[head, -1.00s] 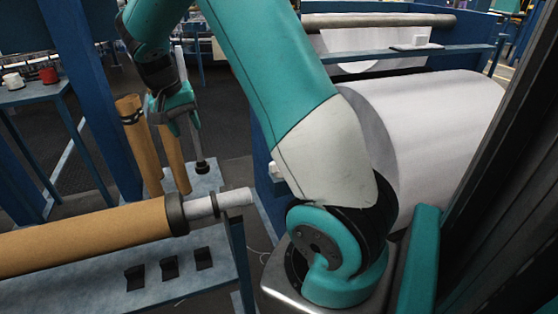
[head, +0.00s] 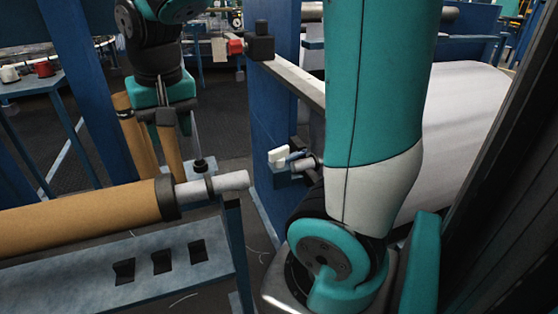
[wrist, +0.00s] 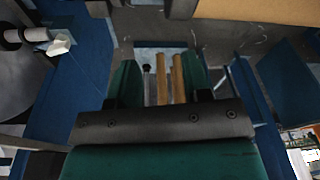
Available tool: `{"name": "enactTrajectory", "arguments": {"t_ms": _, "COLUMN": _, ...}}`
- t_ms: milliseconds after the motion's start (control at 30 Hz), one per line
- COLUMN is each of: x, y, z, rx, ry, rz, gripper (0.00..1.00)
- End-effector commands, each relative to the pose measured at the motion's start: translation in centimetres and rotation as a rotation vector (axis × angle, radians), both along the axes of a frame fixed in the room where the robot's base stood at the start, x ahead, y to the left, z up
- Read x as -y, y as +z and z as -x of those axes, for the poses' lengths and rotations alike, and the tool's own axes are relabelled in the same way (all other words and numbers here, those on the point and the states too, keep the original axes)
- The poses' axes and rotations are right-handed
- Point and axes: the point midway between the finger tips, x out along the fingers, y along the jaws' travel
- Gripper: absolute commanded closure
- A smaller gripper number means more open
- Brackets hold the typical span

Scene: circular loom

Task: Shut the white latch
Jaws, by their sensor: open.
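The white latch (head: 279,155) is a small white block on the blue frame post, beside the end of a metal shaft. In the wrist view the white latch (wrist: 60,45) is at the upper left, next to that shaft end. I cannot tell its exact position against the shaft. My gripper (head: 168,120) hangs at the upper left of the head view, pointing down, apart from the latch and to its left. In the wrist view my gripper (wrist: 160,82) has its two green fingers spread, with nothing held between them.
A brown roll (head: 80,218) with a metal shaft end lies on a blue stand at the lower left. Brown tubes (head: 138,140) stand behind my gripper. A red block (head: 235,47) and black box sit atop the blue post. A large white roll (head: 465,130) is at right.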

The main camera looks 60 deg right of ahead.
Motion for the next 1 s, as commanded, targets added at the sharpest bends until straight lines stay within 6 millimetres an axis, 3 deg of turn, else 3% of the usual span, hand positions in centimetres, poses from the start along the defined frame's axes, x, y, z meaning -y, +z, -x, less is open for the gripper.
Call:
{"name": "enactTrajectory", "arguments": {"t_ms": 33, "x": 2.5, "y": -1.5, "z": -0.8, "rx": 0.001, "ry": -0.131, "rz": 0.025, "gripper": 0.55}}
{"name": "enactTrajectory", "arguments": {"t_ms": 200, "x": 12.2, "y": -3.3, "z": -2.1, "rx": 0.013, "ry": -0.662, "rz": 0.119, "gripper": 0.55}}
{"name": "enactTrajectory", "arguments": {"t_ms": 300, "x": 18.5, "y": -4.5, "z": -1.3, "rx": 0.028, "ry": -1.028, "rz": 0.177, "gripper": 0.55}}
{"name": "enactTrajectory", "arguments": {"t_ms": 400, "x": 23.0, "y": -5.0, "z": 0.2, "rx": 0.046, "ry": -1.320, "rz": 0.223, "gripper": 0.55}}
{"name": "enactTrajectory", "arguments": {"t_ms": 500, "x": 24.9, "y": -4.9, "z": 1.1, "rx": 0.058, "ry": -1.464, "rz": 0.244, "gripper": 0.55}}
{"name": "enactTrajectory", "arguments": {"t_ms": 667, "x": 25.9, "y": -5.5, "z": 1.7, "rx": 0.063, "ry": -1.524, "rz": 0.254, "gripper": 0.55}}
{"name": "enactTrajectory", "arguments": {"t_ms": 1000, "x": 28.1, "y": -11.9, "z": 2.7, "rx": 0.059, "ry": -1.521, "rz": 0.256, "gripper": 0.55}}
